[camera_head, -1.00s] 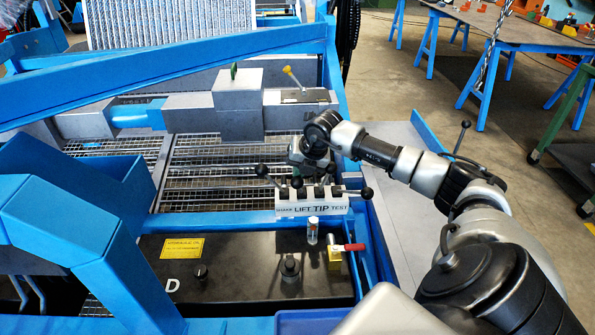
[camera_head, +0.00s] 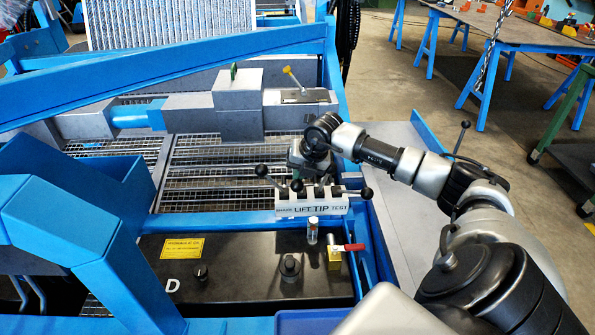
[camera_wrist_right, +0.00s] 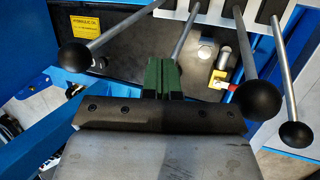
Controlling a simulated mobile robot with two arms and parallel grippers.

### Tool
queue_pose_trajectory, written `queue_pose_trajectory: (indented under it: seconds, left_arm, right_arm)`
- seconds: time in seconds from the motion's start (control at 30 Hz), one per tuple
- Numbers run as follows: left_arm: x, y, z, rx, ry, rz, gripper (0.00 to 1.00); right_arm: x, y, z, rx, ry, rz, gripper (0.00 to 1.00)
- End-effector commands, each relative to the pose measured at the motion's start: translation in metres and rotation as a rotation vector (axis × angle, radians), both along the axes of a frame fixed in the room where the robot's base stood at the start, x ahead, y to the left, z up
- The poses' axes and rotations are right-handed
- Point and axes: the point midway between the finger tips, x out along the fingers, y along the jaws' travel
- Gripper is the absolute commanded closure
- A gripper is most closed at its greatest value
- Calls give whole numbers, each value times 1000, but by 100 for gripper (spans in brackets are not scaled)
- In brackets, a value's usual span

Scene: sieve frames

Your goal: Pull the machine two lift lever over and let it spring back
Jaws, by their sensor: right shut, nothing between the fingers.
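The lever block (camera_head: 312,206), lettered LIFT, TIP and TEST, stands on the machine's blue rail with several black-knobbed levers. In the right wrist view, the lift lever (camera_wrist_right: 184,38), second from the left, runs down behind my green fingers, which hide its knob. My right gripper (camera_head: 305,172) is over the block in the head view; its fingers (camera_wrist_right: 163,76) are shut with nothing between them. They are close against the lift lever; I cannot tell whether they touch. My left gripper is not in view.
The neighbouring lever knobs (camera_wrist_right: 75,53) and (camera_wrist_right: 233,92) stand close on either side of my fingers. A red-handled valve (camera_head: 350,247) and a small clear cylinder (camera_head: 312,230) sit below the block. A grating (camera_head: 225,185) lies behind it.

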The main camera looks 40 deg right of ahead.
Motion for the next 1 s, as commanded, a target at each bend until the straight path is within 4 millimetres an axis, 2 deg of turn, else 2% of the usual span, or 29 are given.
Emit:
queue_pose_trajectory:
  seconds: [0.17, 0.67, 0.8, 1.0]
  left_arm:
    - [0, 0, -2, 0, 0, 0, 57]
    - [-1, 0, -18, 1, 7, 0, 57]
    - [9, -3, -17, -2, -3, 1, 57]
    - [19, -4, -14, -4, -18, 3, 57]
  right_arm:
    - [3, -1, -1, 3, 1, 2, 100]
    - [48, -39, -2, 3, -1, -2, 100]
    - [56, -46, -1, 2, -1, -1, 100]
    - [58, -48, 0, 0, 1, 1, 100]
